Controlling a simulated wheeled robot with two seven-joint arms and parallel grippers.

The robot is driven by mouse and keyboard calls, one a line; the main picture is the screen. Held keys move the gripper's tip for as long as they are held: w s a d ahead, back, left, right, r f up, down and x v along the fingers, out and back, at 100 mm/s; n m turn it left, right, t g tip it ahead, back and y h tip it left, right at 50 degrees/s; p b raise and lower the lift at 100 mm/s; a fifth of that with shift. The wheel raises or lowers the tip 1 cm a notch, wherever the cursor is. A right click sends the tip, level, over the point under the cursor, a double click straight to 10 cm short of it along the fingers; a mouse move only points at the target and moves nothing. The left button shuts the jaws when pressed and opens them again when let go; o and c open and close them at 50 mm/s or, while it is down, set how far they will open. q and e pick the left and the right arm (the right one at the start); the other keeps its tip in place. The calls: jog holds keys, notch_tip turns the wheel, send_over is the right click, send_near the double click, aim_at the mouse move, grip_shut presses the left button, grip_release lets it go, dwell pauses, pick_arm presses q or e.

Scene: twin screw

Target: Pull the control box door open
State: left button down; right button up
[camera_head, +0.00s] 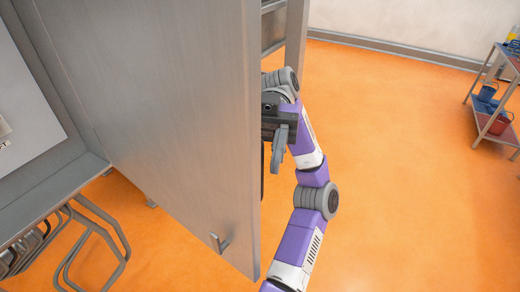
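The large grey metal door (160,110) fills the left and middle of the head view. A small handle (220,242) sits on its visible face near the lower right corner. My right gripper (279,150) is at the door's right edge, on the far side of the visible face. One grey finger hangs down beside the edge, and the door hides part of the gripper. I cannot tell whether it touches the door or how far its fingers are apart. My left gripper is not in view.
A grey metal frame (298,30) stands behind the door's top right. A grey ledge with a white panel (28,105) is at the left, above bent metal racks (95,225). A shelf cart (495,100) with buckets stands far right. The orange floor (410,170) between is clear.

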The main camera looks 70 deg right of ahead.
jog(key=w+d+p, duration=0.1)
jog(key=d+p, duration=0.1)
jog(key=d, duration=0.5)
jog(key=shift+d, duration=0.25)
dwell(0.4)
